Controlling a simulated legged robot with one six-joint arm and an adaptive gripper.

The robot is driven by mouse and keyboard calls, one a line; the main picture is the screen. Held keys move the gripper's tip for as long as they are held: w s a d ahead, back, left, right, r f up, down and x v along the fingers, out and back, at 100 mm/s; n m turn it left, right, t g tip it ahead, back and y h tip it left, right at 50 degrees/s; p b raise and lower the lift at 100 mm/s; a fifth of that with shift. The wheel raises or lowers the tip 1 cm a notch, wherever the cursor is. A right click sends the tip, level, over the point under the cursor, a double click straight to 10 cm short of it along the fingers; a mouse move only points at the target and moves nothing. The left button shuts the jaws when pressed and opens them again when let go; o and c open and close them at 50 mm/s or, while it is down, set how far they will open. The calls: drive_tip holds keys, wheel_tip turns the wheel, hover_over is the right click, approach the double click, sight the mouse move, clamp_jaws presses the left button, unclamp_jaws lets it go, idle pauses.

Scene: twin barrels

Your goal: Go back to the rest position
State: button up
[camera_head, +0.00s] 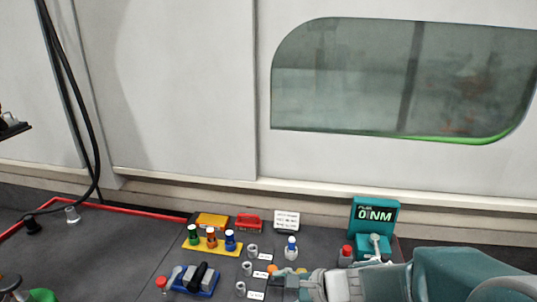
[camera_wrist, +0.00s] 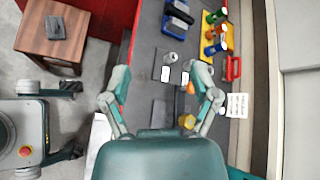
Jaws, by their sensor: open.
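My gripper (camera_wrist: 161,76) is open in the wrist view. Its two fingers are spread wide above the dark bench (camera_wrist: 146,62), with nothing between them in its grasp. In the head view my teal and grey arm comes in from the lower right, and my gripper (camera_head: 288,281) is over the bench's front part. It partly hides things near an orange knob (camera_head: 272,268), which also shows beside the right finger in the wrist view (camera_wrist: 190,88). Small metal cylinders (camera_head: 247,268) stand in a row left of my gripper.
A yellow rack (camera_head: 220,246) holds green, orange and blue bottles. A blue tray (camera_head: 207,290), a red holder (camera_head: 248,221) and a teal meter reading 0 NM (camera_head: 375,215) stand around. A wooden table (camera_wrist: 60,28) is beyond the bench edge. The wall rises behind.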

drive_tip(key=s+d+r+n+h, duration=0.4)
drive_tip(key=s+d+n+h, duration=0.1)
drive_tip(key=s+d+n, duration=0.1)
drive_tip(key=s+d+r+n+t+h, duration=0.1)
drive_tip(key=s+d+r+n+h, duration=0.4)
drive_tip(key=s+d+n, duration=0.2)
drive_tip(key=shift+s+n+h, duration=0.4)
drive_tip(key=shift+s+n, duration=0.3)
drive_tip(key=shift+n, duration=0.2)
